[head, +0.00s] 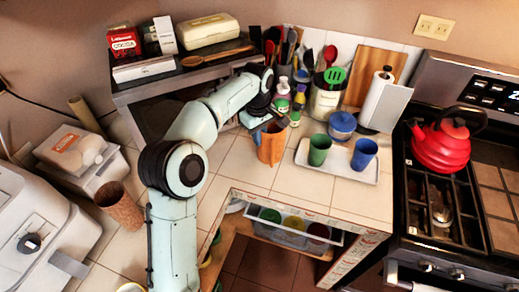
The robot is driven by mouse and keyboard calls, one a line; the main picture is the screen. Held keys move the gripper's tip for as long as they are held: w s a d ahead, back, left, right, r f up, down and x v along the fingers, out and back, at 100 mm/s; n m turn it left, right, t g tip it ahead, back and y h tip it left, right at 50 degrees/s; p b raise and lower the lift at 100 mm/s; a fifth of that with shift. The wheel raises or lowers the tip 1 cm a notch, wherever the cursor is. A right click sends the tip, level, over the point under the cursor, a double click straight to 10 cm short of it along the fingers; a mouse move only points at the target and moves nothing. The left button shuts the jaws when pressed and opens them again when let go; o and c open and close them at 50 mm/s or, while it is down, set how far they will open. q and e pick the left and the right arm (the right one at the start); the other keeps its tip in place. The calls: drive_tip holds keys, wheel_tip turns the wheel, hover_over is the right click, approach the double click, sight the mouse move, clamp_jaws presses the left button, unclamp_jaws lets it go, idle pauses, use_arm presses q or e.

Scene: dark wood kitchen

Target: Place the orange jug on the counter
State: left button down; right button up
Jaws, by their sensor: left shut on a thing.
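The orange jug (271,145) is upright at the tiled counter (240,165), left of the white tray. My left arm reaches over the counter from the lower left. My left gripper (268,123) is at the jug's upper rim and shut on it; the fingertips are small and partly hidden. I cannot tell whether the jug's base touches the tiles or hangs just above them. My right gripper is not in view.
A white tray (302,158) holds a green cup (319,150), a blue cup (363,154) and a blue pot (342,125). Bottles and utensils stand behind the jug. A shelf (130,97) is at the left, a stove with a red kettle (441,146) at the right. An open drawer (330,236) lies below.

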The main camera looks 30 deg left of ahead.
sight(259, 152)
use_arm(q)
wheel_tip(259, 152, down, 5)
drive_tip(key=shift+r+b, duration=0.2)
drive_tip(key=shift+b, duration=0.25)
drive_tip(key=shift+f, duration=0.4)
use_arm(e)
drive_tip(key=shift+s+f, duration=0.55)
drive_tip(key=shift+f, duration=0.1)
use_arm(q)
drive_tip(key=shift+w, duration=0.1)
drive_tip(key=shift+f, duration=0.15)
drive_tip(key=c, duration=1.2)
unclamp_jaws()
drive_tip(key=shift+c, duration=0.2)
